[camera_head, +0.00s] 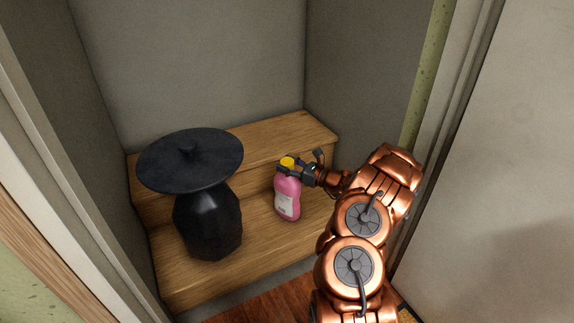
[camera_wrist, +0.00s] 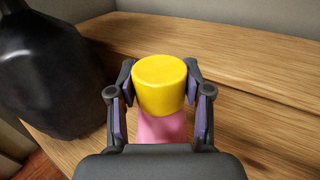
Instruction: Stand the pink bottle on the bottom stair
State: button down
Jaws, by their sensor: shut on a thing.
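The pink bottle (camera_head: 288,197) with a yellow cap (camera_head: 287,162) and a white label is upright at the lower wooden stair (camera_head: 190,285), right of the black vase. I cannot tell whether its base touches the tread. My gripper (camera_head: 300,170) comes from the right and is shut on the bottle near its cap. In the wrist view, my gripper (camera_wrist: 160,100) has a finger on each side of the yellow cap (camera_wrist: 160,84), with some pink bottle (camera_wrist: 162,127) showing below. The bottle's lower part is hidden there.
A black vase (camera_head: 208,225) with a wide flat lid (camera_head: 190,160) stands on the same stair to the left; it also shows in the wrist view (camera_wrist: 50,75). A higher wooden stair (camera_head: 285,130) lies behind. Walls enclose the stairs on both sides.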

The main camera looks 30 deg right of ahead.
jog(key=shift+c, duration=2.4)
grip_release()
jog(key=shift+f, duration=0.1)
jog(key=shift+s+d+r, duration=0.2)
jog(key=shift+s, duration=0.15)
jog(key=p+v, duration=0.3)
jog(key=v, duration=0.8)
jog(key=shift+p, duration=0.35)
jog(key=shift+f, duration=0.1)
